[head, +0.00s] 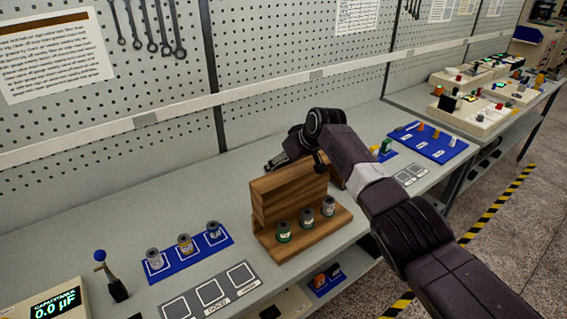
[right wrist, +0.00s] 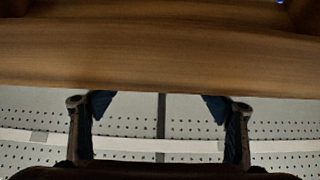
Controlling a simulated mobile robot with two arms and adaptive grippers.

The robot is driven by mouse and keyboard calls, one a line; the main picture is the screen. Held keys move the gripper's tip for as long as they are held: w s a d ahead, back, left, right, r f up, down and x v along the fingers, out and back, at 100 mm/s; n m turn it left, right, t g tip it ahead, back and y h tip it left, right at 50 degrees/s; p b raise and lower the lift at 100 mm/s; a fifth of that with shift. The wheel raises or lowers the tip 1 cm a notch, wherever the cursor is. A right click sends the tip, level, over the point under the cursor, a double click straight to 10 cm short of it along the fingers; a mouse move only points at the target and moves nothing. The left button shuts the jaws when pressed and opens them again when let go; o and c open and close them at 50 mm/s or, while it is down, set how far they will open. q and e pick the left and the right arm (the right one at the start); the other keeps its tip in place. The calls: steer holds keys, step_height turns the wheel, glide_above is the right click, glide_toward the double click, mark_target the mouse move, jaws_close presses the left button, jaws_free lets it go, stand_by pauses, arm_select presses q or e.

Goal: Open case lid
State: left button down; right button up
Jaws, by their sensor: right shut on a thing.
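The wooden case (head: 289,197) stands on the bench in the middle of the head view, with a tall upright board and a low front ledge carrying three small spools (head: 306,217). My right gripper (head: 290,155) is at the top of the upright board, its arm reaching in from the lower right and covering part of the case's right side. In the right wrist view, my right gripper (right wrist: 159,103) has its two fingers apart at the edge of a broad wooden panel (right wrist: 150,60). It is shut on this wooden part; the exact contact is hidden. My left gripper is out of view.
A blue tray (head: 160,275) with several spools lies left of the case, and a grey marked mat (head: 222,304) is in front. A blue-knobbed lever (head: 110,275) and a meter (head: 50,305) stand further left. A pegboard wall (head: 290,65) rises behind.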

mark_target(300, 167)
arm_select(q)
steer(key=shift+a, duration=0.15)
arm_select(e)
steer(key=shift+s+f, duration=0.1)
steer(key=shift+f, duration=0.2)
steer(key=o, duration=1.7)
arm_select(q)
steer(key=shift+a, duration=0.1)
arm_select(e)
steer(key=shift+s+d+r, duration=0.15)
steer(key=shift+r, duration=0.25)
steer(key=shift+s+d+r, duration=0.1)
steer(key=shift+d+r, duration=0.05)
steer(key=shift+r, duration=0.25)
steer(key=v, duration=1)
steer(key=shift+s, duration=0.1)
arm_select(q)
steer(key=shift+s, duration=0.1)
arm_select(e)
steer(key=shift+d, duration=0.1)
